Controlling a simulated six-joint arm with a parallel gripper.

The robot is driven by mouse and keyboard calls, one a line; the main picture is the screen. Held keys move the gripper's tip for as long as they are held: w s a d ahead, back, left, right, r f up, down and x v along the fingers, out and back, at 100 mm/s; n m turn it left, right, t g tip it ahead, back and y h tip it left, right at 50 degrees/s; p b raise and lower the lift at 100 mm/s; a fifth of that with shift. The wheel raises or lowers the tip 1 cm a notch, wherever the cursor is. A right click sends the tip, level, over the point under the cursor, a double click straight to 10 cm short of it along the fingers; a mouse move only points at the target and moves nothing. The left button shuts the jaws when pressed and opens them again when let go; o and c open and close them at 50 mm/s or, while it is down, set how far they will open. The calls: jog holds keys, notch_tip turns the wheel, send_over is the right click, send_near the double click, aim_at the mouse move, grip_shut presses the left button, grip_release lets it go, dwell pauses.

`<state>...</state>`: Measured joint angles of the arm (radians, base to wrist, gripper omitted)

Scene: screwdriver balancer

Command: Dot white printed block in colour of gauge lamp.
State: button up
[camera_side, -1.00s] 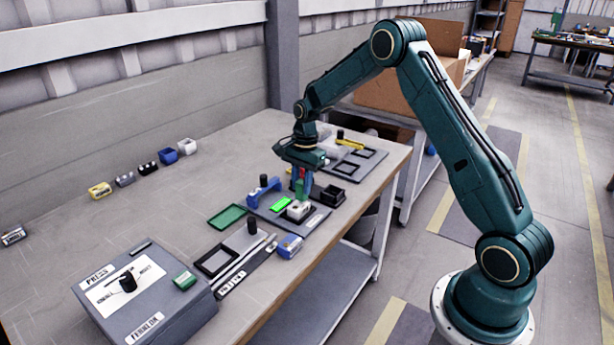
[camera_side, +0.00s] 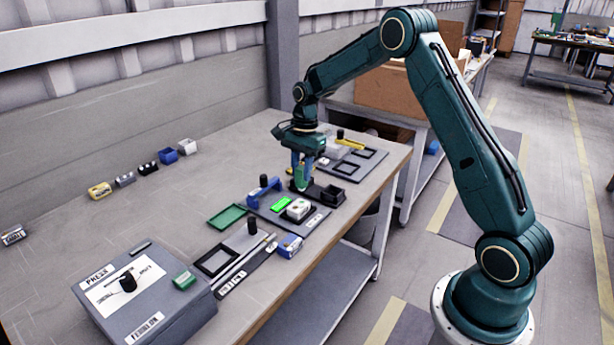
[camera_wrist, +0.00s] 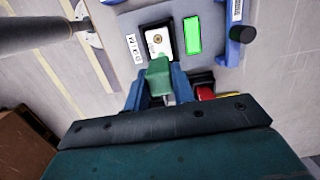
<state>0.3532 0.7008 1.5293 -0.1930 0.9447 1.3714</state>
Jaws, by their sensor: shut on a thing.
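The white printed block (camera_side: 298,209) sits on the grey gauge plate (camera_side: 312,222). In the wrist view the block (camera_wrist: 158,42) shows a round, ringed mark on its top; I cannot tell the mark's colour surely. The gauge lamp (camera_side: 281,204) is lit bright green beside the block, and it also shows in the wrist view (camera_wrist: 193,35). My gripper (camera_side: 302,175) is shut on a green marker (camera_wrist: 159,78), between its blue fingers. It stands just behind the block, apart from it, over a dark stand (camera_side: 299,188).
Red (camera_wrist: 205,92) and yellow items show beside my gripper in the wrist view.

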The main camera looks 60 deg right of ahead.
jog(key=shift+r, duration=1.35)
jog(key=s+d+f, duration=0.3)
jog(key=s+d, duration=0.1)
jog(key=d, duration=0.6)
jog(key=shift+d, duration=0.25)
jog(key=shift+f, duration=0.2)
jog(key=shift+f, duration=3.1)
jog(key=o, duration=1.1)
jog(key=shift+c, duration=0.2)
